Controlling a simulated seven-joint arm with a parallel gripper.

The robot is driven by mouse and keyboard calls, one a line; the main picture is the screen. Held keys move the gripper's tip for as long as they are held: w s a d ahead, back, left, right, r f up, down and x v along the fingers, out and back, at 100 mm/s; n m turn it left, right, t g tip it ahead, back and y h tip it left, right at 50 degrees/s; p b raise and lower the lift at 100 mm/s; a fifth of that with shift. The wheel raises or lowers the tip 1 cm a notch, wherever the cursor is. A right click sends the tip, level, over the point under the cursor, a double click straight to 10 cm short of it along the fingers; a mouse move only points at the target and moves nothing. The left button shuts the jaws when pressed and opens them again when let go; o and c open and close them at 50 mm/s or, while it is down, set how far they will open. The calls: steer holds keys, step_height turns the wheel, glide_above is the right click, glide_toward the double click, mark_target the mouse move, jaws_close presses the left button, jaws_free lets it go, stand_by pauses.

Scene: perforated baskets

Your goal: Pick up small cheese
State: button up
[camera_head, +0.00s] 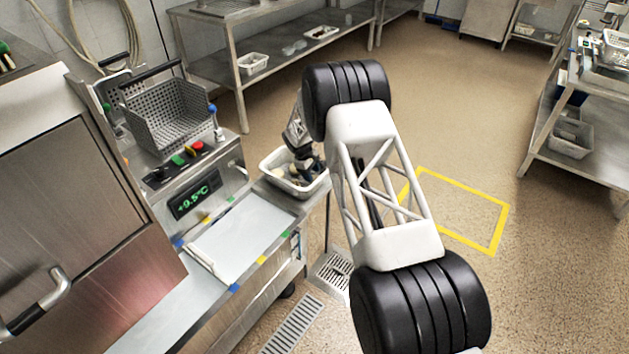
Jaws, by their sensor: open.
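My gripper (304,166) is at the white basket (272,181), reaching down over its contents. The basket sits at the right end of the steel counter. Several small pale and yellowish items (291,173) lie in it, partly hidden by my gripper. They are too small here to tell which one is the small cheese. My gripper's fingers are small and dark in this view, and I cannot see anything held between them. My arm covers part of the basket's right side.
A grey perforated basket (168,118) stands behind the control panel with a green display (194,197). A pale board (242,239) lies on the counter. Steel shelves (235,68) with white baskets stand at the back. A yellow floor outline (470,183) lies right of my arm.

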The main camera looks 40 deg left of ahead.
mark_target(313, 176)
steer(key=shift+x, duration=1.65)
steer(key=c, duration=0.5)
